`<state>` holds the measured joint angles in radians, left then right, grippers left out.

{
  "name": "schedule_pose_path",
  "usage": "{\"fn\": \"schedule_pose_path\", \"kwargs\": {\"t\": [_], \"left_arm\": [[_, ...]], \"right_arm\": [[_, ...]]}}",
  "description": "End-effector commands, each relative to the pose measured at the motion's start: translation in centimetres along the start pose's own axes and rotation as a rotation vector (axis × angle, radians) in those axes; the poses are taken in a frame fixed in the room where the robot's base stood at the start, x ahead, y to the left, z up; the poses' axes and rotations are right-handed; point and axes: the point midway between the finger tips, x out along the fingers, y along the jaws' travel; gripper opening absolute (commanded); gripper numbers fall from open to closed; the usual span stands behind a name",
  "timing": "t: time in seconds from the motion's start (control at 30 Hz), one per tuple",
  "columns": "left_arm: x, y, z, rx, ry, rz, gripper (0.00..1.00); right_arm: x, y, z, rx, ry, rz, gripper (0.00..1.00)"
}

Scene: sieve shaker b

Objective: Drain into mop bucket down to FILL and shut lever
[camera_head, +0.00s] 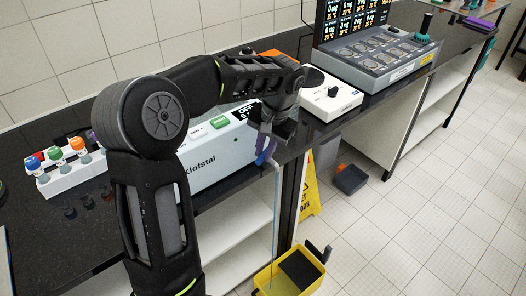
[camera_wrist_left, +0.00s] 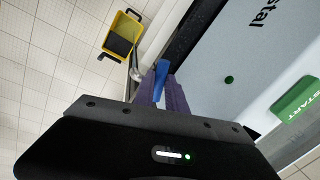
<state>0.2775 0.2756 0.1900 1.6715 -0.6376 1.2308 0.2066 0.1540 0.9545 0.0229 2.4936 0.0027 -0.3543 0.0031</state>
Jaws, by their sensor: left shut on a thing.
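The white Klofstai-labelled machine (camera_head: 215,158) stands on the dark bench, partly hidden by my left arm. My left gripper (camera_head: 266,152) is at its right front end, shut on the blue lever (camera_wrist_left: 160,78). The purple fingertips (camera_wrist_left: 176,97) lie against the lever in the left wrist view. A thin, pale blue stream (camera_head: 276,205) runs down from beside the gripper to the yellow mop bucket (camera_head: 263,281) on the floor. The bucket also shows in the left wrist view (camera_wrist_left: 107,41). No FILL mark or liquid level can be made out. My right gripper is not in view.
A rack with coloured caps (camera_head: 70,172) stands at the left of the bench. A white dial unit (camera_head: 331,98) and a grey panel device (camera_head: 378,60) stand further right. A yellow floor sign (camera_head: 310,193) is behind the bucket. The tiled floor at right is mostly clear.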

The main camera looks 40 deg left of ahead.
Motion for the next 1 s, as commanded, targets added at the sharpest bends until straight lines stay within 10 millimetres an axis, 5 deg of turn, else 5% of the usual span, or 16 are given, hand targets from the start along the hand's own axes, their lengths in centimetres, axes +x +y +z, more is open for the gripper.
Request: {"fn": "schedule_pose_path", "kwargs": {"t": [0.77, 0.8, 1.0], "left_arm": [[-0.1, 0.42, -0.11, -0.156, -0.031, 0.0, 0.0], [-0.09, 0.42, -0.11, -0.156, -0.031, 0.0, 0.19], [-0.08, 0.41, -0.11, -0.156, -0.031, 0.0, 0.36]], "right_arm": [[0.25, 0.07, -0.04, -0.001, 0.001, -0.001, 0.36], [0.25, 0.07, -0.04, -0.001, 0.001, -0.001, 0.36], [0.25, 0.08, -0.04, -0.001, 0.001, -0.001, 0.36]]}}
